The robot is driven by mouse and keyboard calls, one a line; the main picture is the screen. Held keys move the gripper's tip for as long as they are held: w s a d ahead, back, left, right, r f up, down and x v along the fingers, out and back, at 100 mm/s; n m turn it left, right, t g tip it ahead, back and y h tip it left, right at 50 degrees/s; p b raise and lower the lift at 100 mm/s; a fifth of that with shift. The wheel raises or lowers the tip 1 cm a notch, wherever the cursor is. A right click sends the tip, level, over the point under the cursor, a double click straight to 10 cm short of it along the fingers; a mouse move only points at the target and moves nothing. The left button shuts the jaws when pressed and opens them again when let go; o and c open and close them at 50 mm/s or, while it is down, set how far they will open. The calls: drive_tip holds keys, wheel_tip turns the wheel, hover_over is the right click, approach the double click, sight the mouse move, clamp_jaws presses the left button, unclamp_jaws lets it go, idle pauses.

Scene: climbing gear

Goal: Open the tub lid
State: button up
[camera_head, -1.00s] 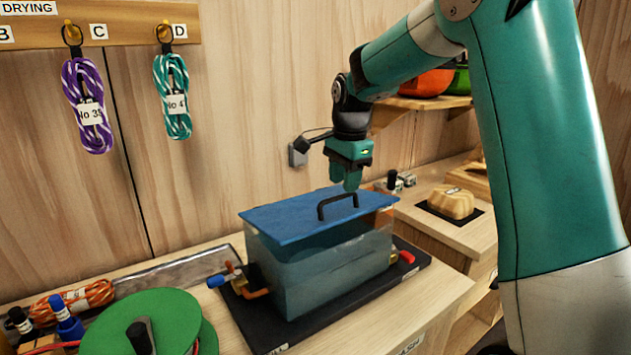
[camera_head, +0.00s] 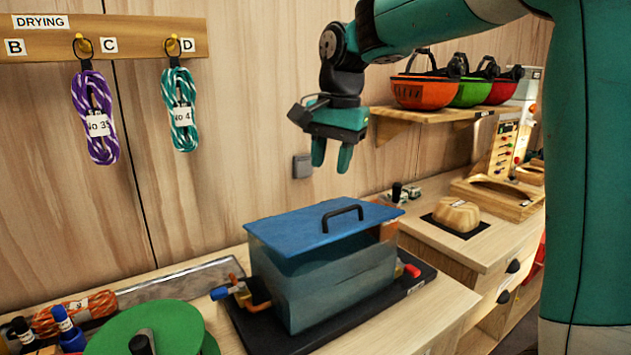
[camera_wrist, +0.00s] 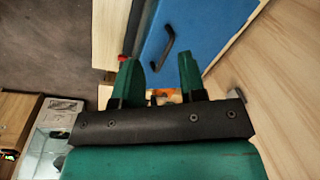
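The tub (camera_head: 335,285) is a clear box of bluish liquid on a black mat on the bench. Its blue lid (camera_head: 300,228) lies across the top and looks closed. A black bar handle (camera_head: 342,212) stands on the lid; it also shows in the wrist view (camera_wrist: 168,52). My gripper (camera_head: 331,158) hangs above the lid, pointing down, with a clear gap to the handle. In the wrist view its two teal fingers (camera_wrist: 160,75) are spread apart with nothing between them.
A blue-handled valve (camera_head: 225,291) sticks out left of the tub, and a red fitting (camera_head: 412,270) shows at its right. A green reel (camera_head: 150,330) stands at the front left. Coloured helmets (camera_head: 425,92) sit on a shelf at the right. The space above the lid is clear.

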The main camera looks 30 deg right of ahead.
drive_tip(key=s+a+f+n+y, duration=0.1)
drive_tip(key=s+a+f+n, duration=0.1)
drive_tip(key=s+a+n, duration=0.2)
drive_tip(key=shift+s+a+n, duration=0.2)
drive_tip(key=shift+a+n, duration=0.3)
drive_tip(key=shift+a, duration=0.45)
drive_tip(key=shift+c, duration=0.3)
